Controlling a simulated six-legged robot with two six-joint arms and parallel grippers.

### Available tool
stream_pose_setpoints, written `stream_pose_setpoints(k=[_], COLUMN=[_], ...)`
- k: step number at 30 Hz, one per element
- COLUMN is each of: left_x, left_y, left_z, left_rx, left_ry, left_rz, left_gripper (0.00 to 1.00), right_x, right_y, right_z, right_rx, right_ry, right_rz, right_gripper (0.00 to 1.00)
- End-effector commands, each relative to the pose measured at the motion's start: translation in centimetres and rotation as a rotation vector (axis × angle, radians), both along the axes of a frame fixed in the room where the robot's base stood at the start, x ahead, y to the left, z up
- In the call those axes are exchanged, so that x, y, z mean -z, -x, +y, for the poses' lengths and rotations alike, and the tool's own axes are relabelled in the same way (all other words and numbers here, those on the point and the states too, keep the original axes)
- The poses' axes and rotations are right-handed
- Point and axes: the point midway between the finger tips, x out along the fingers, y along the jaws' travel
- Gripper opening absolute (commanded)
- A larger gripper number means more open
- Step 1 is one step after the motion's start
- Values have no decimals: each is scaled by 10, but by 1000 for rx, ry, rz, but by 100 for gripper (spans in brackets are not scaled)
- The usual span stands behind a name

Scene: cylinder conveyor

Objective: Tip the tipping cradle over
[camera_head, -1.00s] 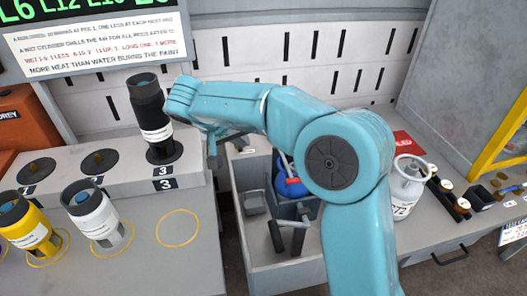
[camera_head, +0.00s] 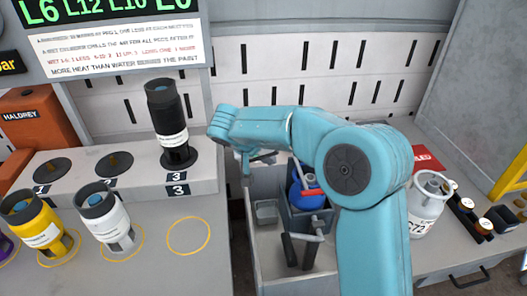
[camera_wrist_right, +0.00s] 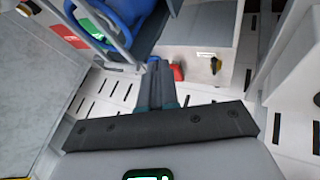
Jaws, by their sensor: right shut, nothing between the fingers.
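A blue rounded vessel (camera_head: 307,200) with a red part sits in a grey bin (camera_head: 258,222) behind my right forearm; I cannot tell for certain whether it is the tipping cradle. The right wrist view shows a blue rounded piece (camera_wrist_right: 122,14) beside a pale metal bar at the upper left. My right gripper (camera_head: 246,165) points down near the bin's back left corner, left of the blue vessel and apart from it. Its dark fingers (camera_wrist_right: 160,72) are together and empty in the right wrist view. My left gripper is out of view.
A black cylinder (camera_head: 168,122) stands on peg 3 of the grey step, left of my right gripper. White (camera_head: 103,212) and yellow (camera_head: 35,222) cylinders stand in front. A white canister (camera_head: 430,200) is right of my forearm. The yellow ring (camera_head: 188,252) is empty.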

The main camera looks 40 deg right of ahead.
Motion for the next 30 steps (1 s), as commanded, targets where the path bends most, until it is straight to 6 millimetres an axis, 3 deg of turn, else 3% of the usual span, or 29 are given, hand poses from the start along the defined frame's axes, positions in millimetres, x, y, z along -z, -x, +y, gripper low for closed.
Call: stream_pose_setpoints(k=[4,12,30], left_x=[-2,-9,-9], left_y=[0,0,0], left_z=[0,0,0], left_rx=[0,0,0], left_ry=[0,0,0], left_rz=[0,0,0], left_gripper=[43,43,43], right_x=[25,23,22], right_y=[-4,13,16], right_z=[-19,-49,-54], right_rx=[2,0,1], right_ry=[0,0,-10], right_rz=[3,0,-6], right_gripper=[0,0,0])
